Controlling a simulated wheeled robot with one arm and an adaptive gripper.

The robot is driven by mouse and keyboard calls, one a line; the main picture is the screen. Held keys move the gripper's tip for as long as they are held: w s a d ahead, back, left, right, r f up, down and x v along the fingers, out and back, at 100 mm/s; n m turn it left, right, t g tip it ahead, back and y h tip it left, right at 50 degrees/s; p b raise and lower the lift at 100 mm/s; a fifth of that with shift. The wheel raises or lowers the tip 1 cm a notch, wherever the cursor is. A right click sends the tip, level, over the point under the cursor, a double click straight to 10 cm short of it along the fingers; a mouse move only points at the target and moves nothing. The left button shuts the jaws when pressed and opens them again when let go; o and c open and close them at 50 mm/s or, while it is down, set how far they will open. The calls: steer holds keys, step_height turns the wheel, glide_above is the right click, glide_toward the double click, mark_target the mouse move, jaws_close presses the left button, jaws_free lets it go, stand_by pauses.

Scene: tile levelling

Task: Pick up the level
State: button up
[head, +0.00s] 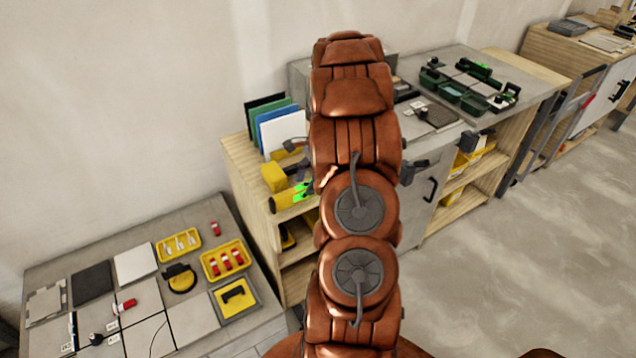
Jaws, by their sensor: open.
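The level (288,199) appears to be the yellow bar with bright green patches. It lies at the front edge of the wooden shelf unit's top, just left of my arm, and its right end is hidden behind the arm. My gripper (352,160) is mostly hidden behind my brown arm. Dark finger parts show on both sides of the arm, spread wide apart, with the left one a little above the level in the picture. The gripper looks open, and nothing is seen held in it.
A yellow block (274,177) sits beside the level, in front of upright coloured panels (268,124). A low grey table (215,343) at left bears tiles and yellow trays (178,245). A grey workbench (455,55) with green bins stands behind at right. Floor (510,230) at right is clear.

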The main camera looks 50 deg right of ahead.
mark_target(304, 186)
steer(key=p+x, duration=0.1)
steer(key=x, duration=0.2)
steer(key=shift+a+f, duration=0.1)
steer(key=shift+f, duration=0.05)
jaws_close()
stand_by(0.3)
